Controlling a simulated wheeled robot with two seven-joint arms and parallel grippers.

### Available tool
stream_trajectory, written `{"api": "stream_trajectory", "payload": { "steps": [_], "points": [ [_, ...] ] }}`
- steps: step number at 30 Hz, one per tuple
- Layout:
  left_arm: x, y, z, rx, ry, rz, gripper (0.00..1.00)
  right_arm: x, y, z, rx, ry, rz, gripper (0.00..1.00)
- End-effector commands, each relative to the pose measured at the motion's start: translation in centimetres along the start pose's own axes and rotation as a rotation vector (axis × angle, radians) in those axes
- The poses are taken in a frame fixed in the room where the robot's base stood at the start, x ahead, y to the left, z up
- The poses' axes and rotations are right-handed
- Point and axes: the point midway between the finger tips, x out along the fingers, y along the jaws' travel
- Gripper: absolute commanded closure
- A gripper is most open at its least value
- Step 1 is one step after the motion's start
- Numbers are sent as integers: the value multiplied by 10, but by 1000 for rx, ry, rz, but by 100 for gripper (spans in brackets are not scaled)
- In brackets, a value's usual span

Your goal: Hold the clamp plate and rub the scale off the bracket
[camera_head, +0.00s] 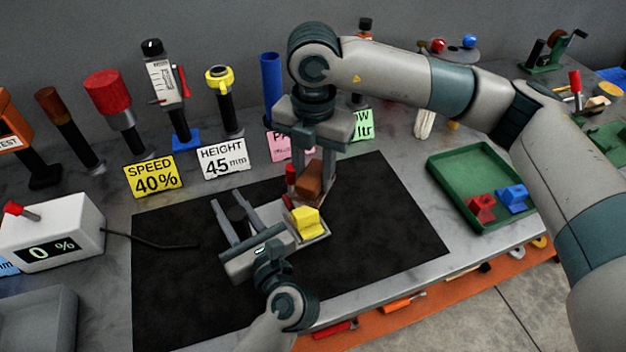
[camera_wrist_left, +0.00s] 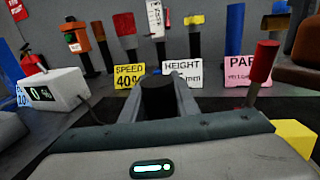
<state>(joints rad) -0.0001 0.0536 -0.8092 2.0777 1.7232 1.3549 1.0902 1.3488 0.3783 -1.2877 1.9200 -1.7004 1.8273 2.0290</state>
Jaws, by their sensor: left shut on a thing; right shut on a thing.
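The yellow bracket (camera_head: 306,221) sits on the small grey clamp plate (camera_head: 319,238) on the black mat. Its edge also shows in the left wrist view (camera_wrist_left: 300,137). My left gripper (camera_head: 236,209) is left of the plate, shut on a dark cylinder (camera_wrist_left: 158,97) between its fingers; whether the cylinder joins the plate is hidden. My right gripper (camera_head: 316,170) points down behind the bracket, shut on a brown block (camera_head: 310,180). The block is just above and behind the bracket; I cannot tell whether they touch. Any scale is too small to make out.
A red-handled lever (camera_head: 291,180) stands beside the block. A green tray (camera_head: 460,205) at right holds a red and a blue bracket. A white display box (camera_head: 62,228) reads 0 %. Signs for speed (camera_head: 153,177) and height (camera_head: 223,158) stand behind. The mat's right part is clear.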

Motion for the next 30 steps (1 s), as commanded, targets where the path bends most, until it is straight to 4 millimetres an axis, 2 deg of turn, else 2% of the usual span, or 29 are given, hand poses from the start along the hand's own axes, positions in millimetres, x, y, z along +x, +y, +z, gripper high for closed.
{"api": "stream_trajectory", "payload": {
  "steps": [3,8,23,24,25,26,30],
  "points": [
    [0,0,1,-1,-1,-1,100,-11,0,0,0,-1,1,87],
    [0,0,1,-1,-1,-1,100,-19,0,0,0,0,1,87],
    [0,0,1,-1,-1,-1,100,-20,0,0,0,0,0,87],
    [0,0,3,-6,-5,-1,63,-20,0,0,0,0,0,87],
    [0,-1,3,-6,-5,-1,56,-20,0,0,0,0,0,87],
    [0,0,3,-5,-4,-1,51,-20,0,0,0,0,0,87],
    [0,0,2,-3,-3,-1,51,-20,0,0,0,0,0,87]
  ]
}}
